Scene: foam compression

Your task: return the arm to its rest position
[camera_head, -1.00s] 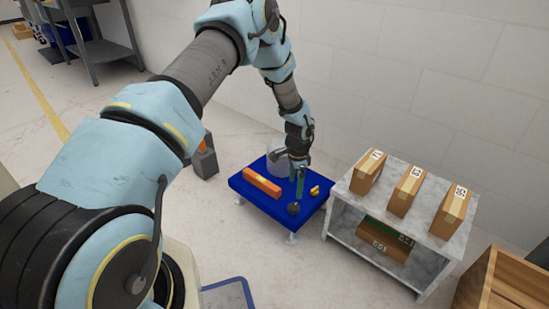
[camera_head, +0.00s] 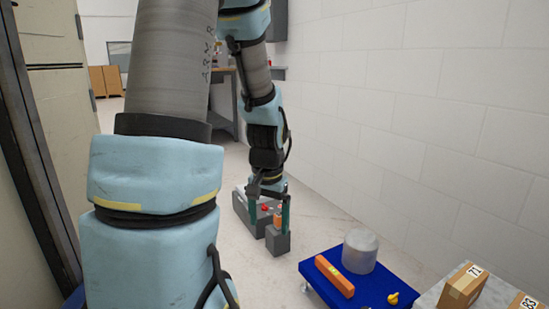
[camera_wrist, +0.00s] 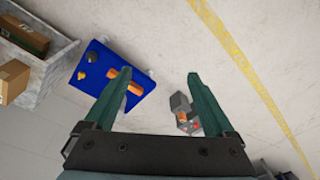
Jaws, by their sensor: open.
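My gripper (camera_head: 268,212) hangs from my arm with its two green fingers spread apart. Nothing is between them. In the head view it is left of the blue table and in front of the grey boxes. My arm is raised and partly bent, reaching forward from the lower left.
The low blue table (camera_head: 378,288) bears an orange block (camera_head: 334,274), a pale cylinder (camera_head: 360,252) and a small yellow piece (camera_head: 394,299). Cardboard boxes (camera_head: 461,288) stand at lower right. A grey box (camera_head: 278,243) stands on the floor. A white wall (camera_head: 430,110) runs along the right.

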